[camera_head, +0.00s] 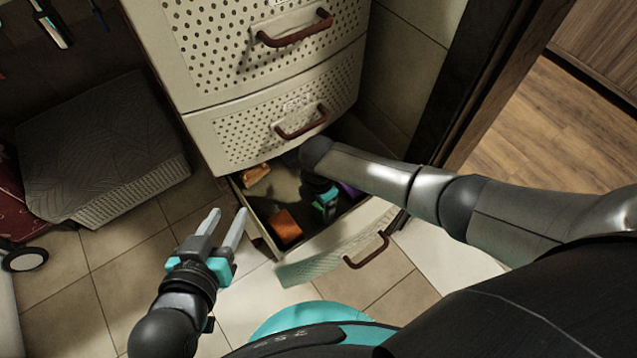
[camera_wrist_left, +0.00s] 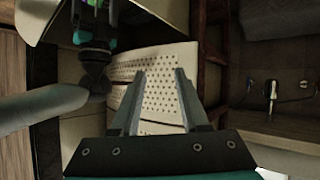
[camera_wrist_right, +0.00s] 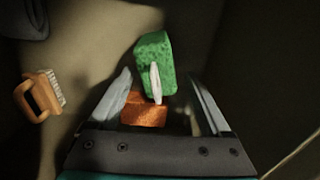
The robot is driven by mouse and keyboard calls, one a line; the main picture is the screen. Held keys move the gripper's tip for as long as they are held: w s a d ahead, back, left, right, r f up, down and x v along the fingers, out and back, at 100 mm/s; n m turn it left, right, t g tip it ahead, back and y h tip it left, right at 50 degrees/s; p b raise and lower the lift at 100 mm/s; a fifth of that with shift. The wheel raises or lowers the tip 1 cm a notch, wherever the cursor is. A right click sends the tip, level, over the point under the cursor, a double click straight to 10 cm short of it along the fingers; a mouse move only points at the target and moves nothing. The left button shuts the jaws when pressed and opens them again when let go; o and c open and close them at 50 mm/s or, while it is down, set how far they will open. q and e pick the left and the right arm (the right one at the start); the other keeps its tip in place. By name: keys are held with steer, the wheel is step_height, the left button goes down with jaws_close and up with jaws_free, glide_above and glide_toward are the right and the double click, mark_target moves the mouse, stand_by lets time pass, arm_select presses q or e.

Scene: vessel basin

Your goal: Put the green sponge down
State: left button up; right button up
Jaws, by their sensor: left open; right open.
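The green sponge (camera_wrist_right: 152,65) shows in the right wrist view, with a white piece on its near side. It lies just beyond and between the fingertips of my right gripper (camera_wrist_right: 159,80), which is open. An orange block (camera_wrist_right: 145,111) is partly hidden below the sponge in that view. In the head view my right gripper (camera_head: 325,203) reaches down into the open bottom drawer (camera_head: 325,252), and its fingers are hard to make out. My left gripper (camera_head: 227,213) is open and empty, outside the drawer to its left; its fingers also show in the left wrist view (camera_wrist_left: 160,73).
An orange brush (camera_wrist_right: 40,96) lies in the drawer, to the left in the right wrist view. A purple thing (camera_head: 350,190) is partly hidden in the drawer. The perforated cabinet (camera_head: 262,125) rises behind. A lidded basket (camera_head: 135,190) stands at left on the tiled floor.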

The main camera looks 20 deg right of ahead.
steer(key=shift+r+p, duration=0.45)
steer(key=shift+r, duration=0.35)
steer(key=shift+r+p, duration=0.6)
steer(key=shift+r, duration=0.35)
arm_select(q)
steer(key=s+a+g+y+p, duration=0.2)
steer(key=s+a+g+y, duration=0.25)
steer(key=a+g, duration=0.2)
arm_select(e)
step_height(320, 180, up, 3)
steer(key=shift+f, duration=0.1)
step_height(320, 180, up, 4)
steer(key=shift+f+p, duration=0.2)
steer(key=shift+p, duration=0.75)
arm_select(q)
step_height(320, 180, down, 6)
steer(key=s+a, duration=0.1)
steer(key=shift+s+f+n+g+h+p, duration=0.25)
steer(key=shift+n+g+h+p, duration=0.1)
steer(key=shift+g+p, duration=0.1)
arm_select(e)
steer(key=shift+r, duration=0.75)
arm_select(q)
steer(key=shift+a, duration=0.1)
